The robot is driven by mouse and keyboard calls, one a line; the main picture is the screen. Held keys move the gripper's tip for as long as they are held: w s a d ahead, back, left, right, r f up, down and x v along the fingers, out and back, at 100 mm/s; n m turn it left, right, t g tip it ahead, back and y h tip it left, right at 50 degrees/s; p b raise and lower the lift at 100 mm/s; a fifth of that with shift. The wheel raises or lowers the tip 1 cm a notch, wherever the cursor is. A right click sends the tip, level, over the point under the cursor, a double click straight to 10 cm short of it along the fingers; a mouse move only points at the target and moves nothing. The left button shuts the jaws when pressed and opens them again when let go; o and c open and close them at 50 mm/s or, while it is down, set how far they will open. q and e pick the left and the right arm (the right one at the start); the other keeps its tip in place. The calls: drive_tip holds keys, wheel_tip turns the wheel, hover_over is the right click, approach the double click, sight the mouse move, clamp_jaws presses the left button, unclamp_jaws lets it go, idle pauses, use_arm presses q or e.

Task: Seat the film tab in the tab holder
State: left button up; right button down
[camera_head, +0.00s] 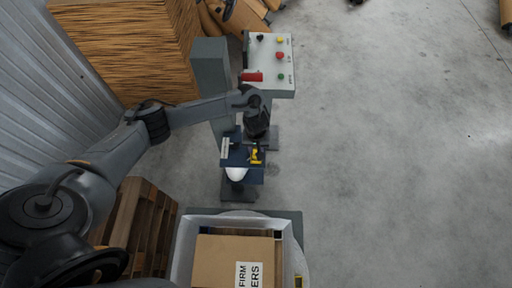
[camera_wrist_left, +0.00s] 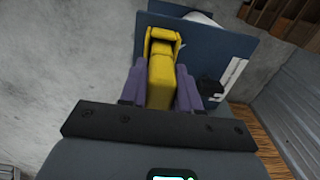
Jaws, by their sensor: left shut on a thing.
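A yellow piece (camera_wrist_left: 161,75) with a raised, frame-like end sits between the purple fingers of my left gripper (camera_wrist_left: 161,88), which is shut on it. In the head view the yellow piece (camera_head: 256,156) is small, at the blue plate (camera_head: 239,161), below my left gripper (camera_head: 257,140). The blue plate (camera_wrist_left: 210,50) lies behind the yellow piece in the wrist view; whether they touch I cannot tell. A white strip (camera_wrist_left: 233,76) and a small black part (camera_wrist_left: 210,88) are on the plate. I cannot tell which part is the film tab and which the holder.
A white rounded thing (camera_head: 236,174) shows just below the plate. A control panel (camera_head: 270,80) with coloured buttons stands behind. A white bin with a cardboard box (camera_head: 225,258) is at the front, a wooden pallet (camera_head: 135,220) to its left. The concrete floor right is clear.

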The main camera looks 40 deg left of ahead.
use_arm(q)
drive_tip(key=shift+f, duration=0.15)
drive_tip(key=o, duration=1.1)
drive_tip(key=shift+c, duration=0.2)
